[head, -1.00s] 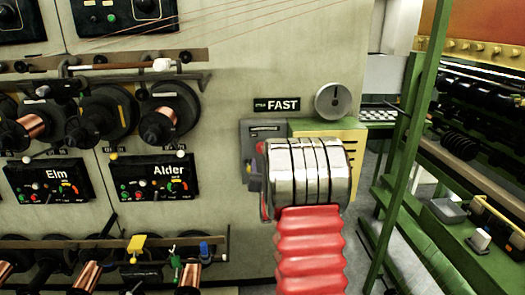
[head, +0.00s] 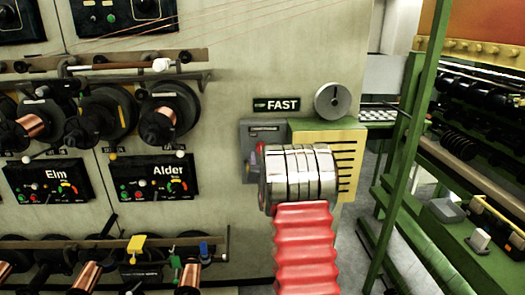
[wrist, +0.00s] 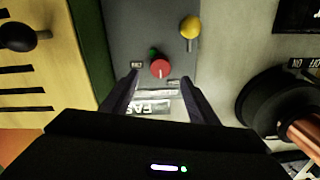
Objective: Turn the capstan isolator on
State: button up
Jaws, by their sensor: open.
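The capstan isolator seems to be the grey box (head: 247,140) on the wall below the FAST sign, partly hidden by my arm. In the wrist view, turned upside down, a grey panel (wrist: 130,30) bears a red knob (wrist: 160,68) with a pale pointer mark. Small labels sit beside the knob, too small to read. A green part shows just behind it, and a yellow knob (wrist: 190,27) on a grey stem is farther off. My gripper (wrist: 160,88) is open and empty, with its fingers either side of the red knob's line. I cannot tell the remaining distance.
A green and yellow slatted housing (head: 335,150) stands right beside the box. A round grey wheel (head: 332,101) is above it. Wire spools (head: 160,120) and the Alder panel (head: 153,178) are to the left. A green post (head: 415,120) stands at right.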

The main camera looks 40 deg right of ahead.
jog(key=shift+x, duration=4.15)
jog(key=shift+c, duration=0.2)
jog(key=c, duration=0.9)
jog(key=shift+d, duration=0.3)
jog(key=shift+c, duration=0.5)
jog(key=shift+a, duration=0.15)
